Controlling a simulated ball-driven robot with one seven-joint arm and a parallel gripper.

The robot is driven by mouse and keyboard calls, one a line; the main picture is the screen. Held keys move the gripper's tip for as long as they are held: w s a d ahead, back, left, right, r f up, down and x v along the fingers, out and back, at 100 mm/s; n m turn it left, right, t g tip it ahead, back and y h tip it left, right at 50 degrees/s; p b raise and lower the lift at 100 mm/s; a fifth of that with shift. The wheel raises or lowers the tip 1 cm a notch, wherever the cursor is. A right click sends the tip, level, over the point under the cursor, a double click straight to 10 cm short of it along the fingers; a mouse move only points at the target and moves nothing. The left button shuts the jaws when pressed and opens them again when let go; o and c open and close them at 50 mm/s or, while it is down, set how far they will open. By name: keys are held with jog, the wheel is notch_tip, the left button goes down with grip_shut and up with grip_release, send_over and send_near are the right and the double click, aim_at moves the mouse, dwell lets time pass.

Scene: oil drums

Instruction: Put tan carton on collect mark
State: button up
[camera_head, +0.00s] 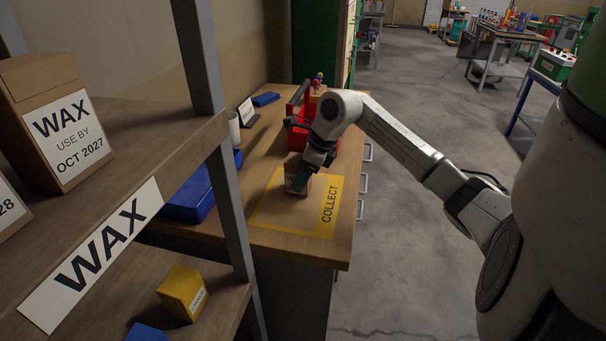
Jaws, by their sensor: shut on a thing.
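A small tan carton (293,182) with a white label is at the yellow collect mark (318,218) on the wooden workbench. It appears to be over the upper part of the mark; I cannot tell whether its base touches the bench. My gripper (303,181) is shut on the carton from above and hides part of it. The word COLLECT runs along the right side of the mark. A larger tan carton (24,88) labelled WAX stands on the shelf at left.
A red toolbox (299,137) stands just behind the carton. A blue case (190,196) lies left of the mark. The shelf unit (228,200) with its upright is in front at left, with a yellow box (182,291) below.

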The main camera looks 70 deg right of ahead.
jog(key=shift+f, duration=0.2)
jog(key=o, duration=1.2)
jog(key=shift+r, duration=0.15)
jog(key=b+v, duration=0.1)
jog(key=v, duration=1.1)
jog(key=shift+r, duration=0.1)
